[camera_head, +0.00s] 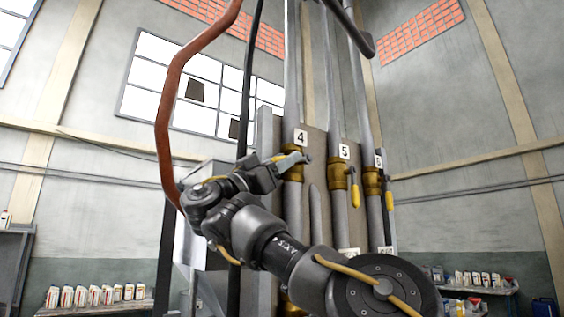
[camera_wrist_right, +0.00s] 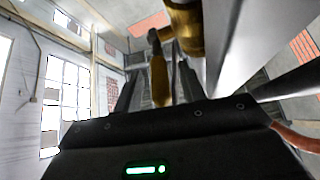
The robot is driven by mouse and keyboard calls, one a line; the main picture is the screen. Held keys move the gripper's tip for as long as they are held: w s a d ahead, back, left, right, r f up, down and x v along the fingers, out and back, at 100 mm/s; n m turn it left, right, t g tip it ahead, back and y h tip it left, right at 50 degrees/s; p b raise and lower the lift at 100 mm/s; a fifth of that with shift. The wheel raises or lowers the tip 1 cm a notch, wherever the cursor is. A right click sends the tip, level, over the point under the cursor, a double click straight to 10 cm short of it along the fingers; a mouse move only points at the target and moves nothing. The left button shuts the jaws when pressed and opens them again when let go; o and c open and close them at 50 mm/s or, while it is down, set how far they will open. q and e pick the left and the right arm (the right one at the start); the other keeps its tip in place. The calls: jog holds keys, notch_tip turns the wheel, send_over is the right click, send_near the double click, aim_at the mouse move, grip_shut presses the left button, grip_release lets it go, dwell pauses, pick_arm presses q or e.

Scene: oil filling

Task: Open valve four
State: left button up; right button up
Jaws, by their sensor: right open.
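Valve four is the brass valve (camera_head: 294,173) on the pipe under the label 4 (camera_head: 300,137) in the head view. My right gripper (camera_head: 284,162) is in front of it and hides its handle there. In the right wrist view the brass valve body (camera_wrist_right: 185,32) is at the top, and its yellow handle (camera_wrist_right: 159,82) hangs down between the two dark fingers of my right gripper (camera_wrist_right: 157,92). The fingers are open, with gaps beside the handle. My left gripper is not in view.
Valve five (camera_head: 339,176) and valve six (camera_head: 372,181) stand to the right, with yellow handles hanging down. Shelves with bottles (camera_head: 95,295) are along the walls.

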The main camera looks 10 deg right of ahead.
jog(key=b+v, duration=0.4)
jog(key=v, duration=0.6)
jog(key=shift+a+f, duration=0.25)
jog(key=shift+c, duration=0.3)
